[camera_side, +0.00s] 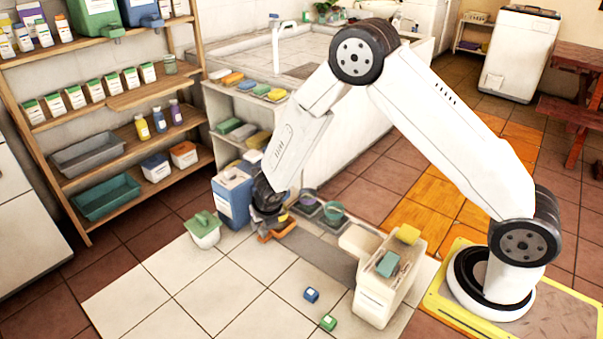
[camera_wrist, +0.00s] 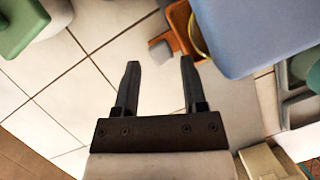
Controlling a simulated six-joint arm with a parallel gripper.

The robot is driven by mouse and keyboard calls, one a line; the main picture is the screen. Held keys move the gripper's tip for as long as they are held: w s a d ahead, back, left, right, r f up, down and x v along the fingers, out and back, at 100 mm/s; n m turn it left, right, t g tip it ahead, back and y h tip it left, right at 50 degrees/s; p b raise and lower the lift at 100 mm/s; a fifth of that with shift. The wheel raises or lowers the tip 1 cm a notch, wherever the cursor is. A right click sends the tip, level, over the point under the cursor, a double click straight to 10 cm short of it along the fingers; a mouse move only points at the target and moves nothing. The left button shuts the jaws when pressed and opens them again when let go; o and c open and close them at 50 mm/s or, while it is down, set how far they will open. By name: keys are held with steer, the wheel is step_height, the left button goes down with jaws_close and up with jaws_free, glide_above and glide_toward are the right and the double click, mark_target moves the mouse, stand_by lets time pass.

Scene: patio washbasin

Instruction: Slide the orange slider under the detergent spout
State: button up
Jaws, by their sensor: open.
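The orange slider (camera_side: 286,229) is low on the floor, partly hidden behind my gripper in the side view. In the wrist view the orange slider (camera_wrist: 177,18) is at the top, beside a yellow round rim (camera_wrist: 197,36) and a grey-brown block (camera_wrist: 159,50). The blue detergent box (camera_side: 232,197) stands just behind; it also fills the upper right of the wrist view (camera_wrist: 262,35). I cannot make out its spout. My gripper (camera_wrist: 160,64) is open and points down, with nothing between its fingers. The slider lies beyond the fingertips; contact cannot be told.
A white bin with a green lid (camera_side: 204,231) stands to the left. The pale floor tiles at front left are clear.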

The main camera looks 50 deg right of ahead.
steer(key=shift+v, duration=2.45)
steer(key=s+d+r+m+y, duration=0.1)
steer(key=s+d+r+m, duration=0.1)
steer(key=s+r+m, duration=0.3)
steer(key=s+d+r+m+g, duration=0.1)
steer(key=s+r+m, duration=0.4)
steer(key=s+m, duration=0.9)
steer(key=d+m, duration=0.1)
steer(key=m, duration=1.1)
steer(key=shift+r+g+y, duration=0.25)
steer(key=shift+g+y, duration=0.05)
steer(key=shift+y, duration=0.1)
